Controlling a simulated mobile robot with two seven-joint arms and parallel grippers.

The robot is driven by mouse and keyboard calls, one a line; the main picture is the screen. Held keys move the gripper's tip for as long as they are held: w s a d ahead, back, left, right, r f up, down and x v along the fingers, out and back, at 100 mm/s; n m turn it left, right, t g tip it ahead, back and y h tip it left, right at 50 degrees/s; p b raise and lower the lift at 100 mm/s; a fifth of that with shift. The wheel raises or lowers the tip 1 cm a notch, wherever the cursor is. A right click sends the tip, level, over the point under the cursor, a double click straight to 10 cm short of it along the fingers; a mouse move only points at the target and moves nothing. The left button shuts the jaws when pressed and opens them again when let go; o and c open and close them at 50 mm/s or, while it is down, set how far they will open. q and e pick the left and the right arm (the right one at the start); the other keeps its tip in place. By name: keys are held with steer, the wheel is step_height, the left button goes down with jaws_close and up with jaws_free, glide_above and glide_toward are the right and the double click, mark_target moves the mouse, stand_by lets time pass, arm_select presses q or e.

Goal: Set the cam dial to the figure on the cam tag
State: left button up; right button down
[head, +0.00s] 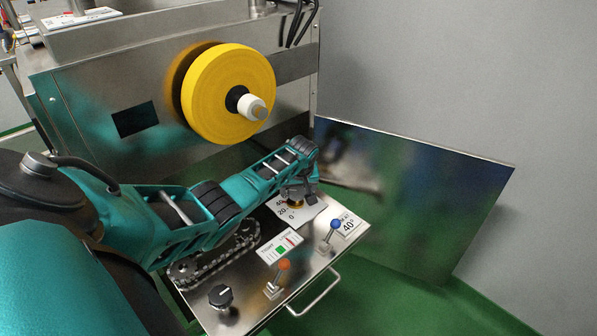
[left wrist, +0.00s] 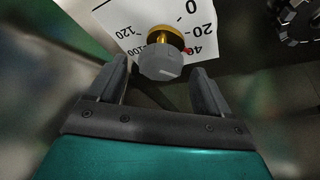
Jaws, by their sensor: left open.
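The cam dial is a grey knob (left wrist: 162,68) on a gold base, mounted on a white scale plate (left wrist: 122,22) with figures 0, 20, 40, 100 and 120 legible. A small red mark shows beside the 40. My left gripper (left wrist: 160,70) is open, one finger on each side of the knob, with gaps showing. In the head view my left gripper (head: 299,196) is over the dial and hides most of it; part of the scale plate (head: 301,217) shows. The cam tag (head: 348,227) reads 40° and lies right of the dial. My right gripper is not in view.
The steel panel (head: 245,317) also carries a blue-knobbed lever (head: 336,225), an orange-knobbed lever (head: 284,265), a black knob (head: 220,296) and a label with a green square (head: 280,247). A chain (head: 215,262) runs left of them. A yellow roll (head: 222,95) is above.

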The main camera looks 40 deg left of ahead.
arm_select(q)
steer(key=p+v, duration=0.6)
steer(key=v, duration=0.6)
